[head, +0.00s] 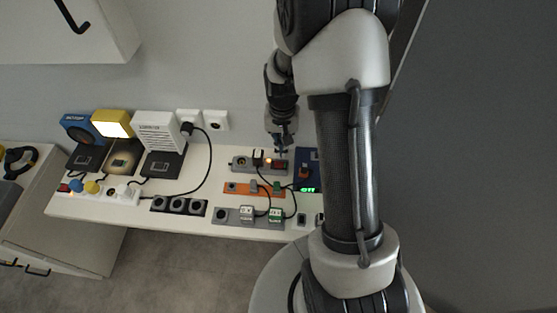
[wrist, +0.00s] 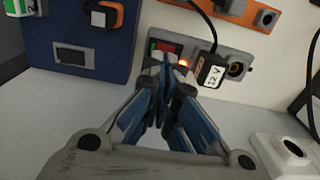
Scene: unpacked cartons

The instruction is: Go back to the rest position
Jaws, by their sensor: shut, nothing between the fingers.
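My gripper (wrist: 160,75) is shut and empty in the wrist view. Its fingertips are in front of a grey power strip (wrist: 215,62), close to the strip's red-and-green switch and lit orange lamp (wrist: 183,63). Whether the tips touch the switch cannot be told. In the head view my gripper (head: 281,150) is over the back of the white table, just above the same strip (head: 240,164). My arm reaches there from the right side of the picture.
A black 12 V plug (wrist: 210,75) sits in the strip. A blue box (wrist: 85,40) stands beside it. The white table (head: 90,207) also bears an orange strip (head: 238,188), black sockets (head: 178,205), lamps including a lit yellow one (head: 112,124), and loose cables. A white cabinet (head: 60,35) hangs above left.

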